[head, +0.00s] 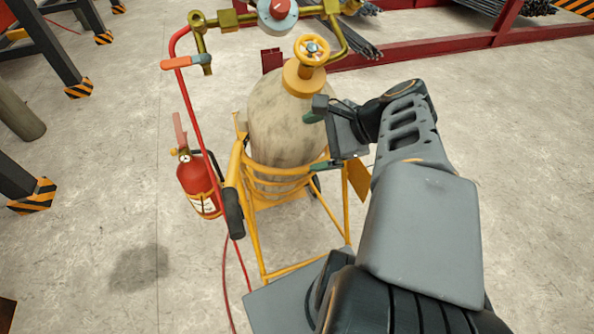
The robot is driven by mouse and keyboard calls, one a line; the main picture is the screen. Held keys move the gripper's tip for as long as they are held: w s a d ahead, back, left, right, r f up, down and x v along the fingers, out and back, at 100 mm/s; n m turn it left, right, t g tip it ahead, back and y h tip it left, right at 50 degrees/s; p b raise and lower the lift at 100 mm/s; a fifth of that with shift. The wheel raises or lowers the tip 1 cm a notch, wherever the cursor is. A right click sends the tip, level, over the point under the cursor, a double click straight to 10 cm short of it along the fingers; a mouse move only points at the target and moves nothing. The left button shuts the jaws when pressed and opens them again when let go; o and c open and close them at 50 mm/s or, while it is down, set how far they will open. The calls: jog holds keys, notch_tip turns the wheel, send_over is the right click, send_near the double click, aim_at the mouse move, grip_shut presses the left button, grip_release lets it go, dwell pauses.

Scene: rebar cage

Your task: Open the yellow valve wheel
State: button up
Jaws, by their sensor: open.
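The yellow valve wheel (312,50) sits on top of a worn, pale gas cylinder (270,120), above its yellow collar. The cylinder stands upright in a yellow wheeled frame (262,240). My gripper (314,140) is open, with one finger near the cylinder's shoulder and the other lower by the frame's upper ring. It is below and slightly right of the wheel, apart from it. The cylinder's side lies between or behind the fingers; I cannot tell whether they touch it. My arm hides part of the frame's right side.
Brass pipes and a round gauge-like part (277,14) stand close behind the wheel. A red hose (190,110) with an orange-handled torch (188,63) hangs at left. A red fire extinguisher (198,183) is beside the frame. Red racks with rebar (440,45) lie behind.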

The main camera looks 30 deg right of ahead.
jog(key=a+f+n+g+h+p, duration=0.2)
jog(key=a+f+n+g+h, duration=0.2)
jog(key=n, duration=1.1)
notch_tip(320, 180, down, 2)
jog(key=shift+s+a+f+h, duration=0.25)
jog(key=shift+s+a+h, duration=0.15)
jog(key=shift+h, duration=0.6)
jog(key=n, duration=0.1)
jog(key=n+h, duration=0.1)
jog(key=n, duration=0.1)
jog(key=a+n+p, duration=0.1)
jog(key=shift+w+a+r+t, duration=0.1)
jog(key=shift+w+r+t, duration=0.1)
jog(key=shift+w+t, duration=0.15)
